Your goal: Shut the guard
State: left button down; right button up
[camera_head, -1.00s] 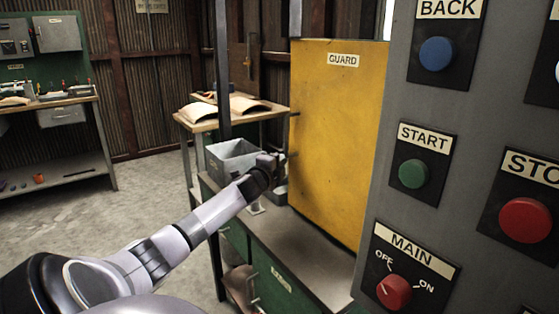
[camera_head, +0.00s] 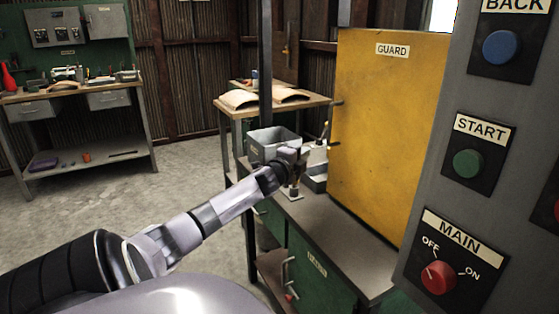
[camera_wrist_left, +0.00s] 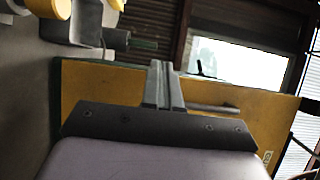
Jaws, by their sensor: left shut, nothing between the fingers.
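The guard (camera_head: 388,130) is a tall yellow panel with a GUARD label, standing upright at an angle beside the grey control panel. A small dark handle shows at its left edge. In the left wrist view the yellow guard (camera_wrist_left: 90,85) spans the picture behind my fingers, with a grey bar (camera_wrist_left: 214,108) across its face. My left gripper (camera_head: 300,155) is at the guard's left side, over the bench; its fingers (camera_wrist_left: 163,85) are together with nothing between them. I cannot tell whether they touch the guard. My right gripper is out of view.
The control panel (camera_head: 455,215) with START and MAIN switches stands close at the right. A grey bin (camera_head: 272,142) and small fittings sit on the green bench (camera_head: 335,235) around my left gripper. A dark post rises behind the bin. Open floor (camera_head: 190,170) lies to the left.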

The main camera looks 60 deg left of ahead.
pick_arm(q)
jog(key=s, duration=0.7)
jog(key=shift+a, duration=0.25)
jog(key=shift+s, duration=0.1)
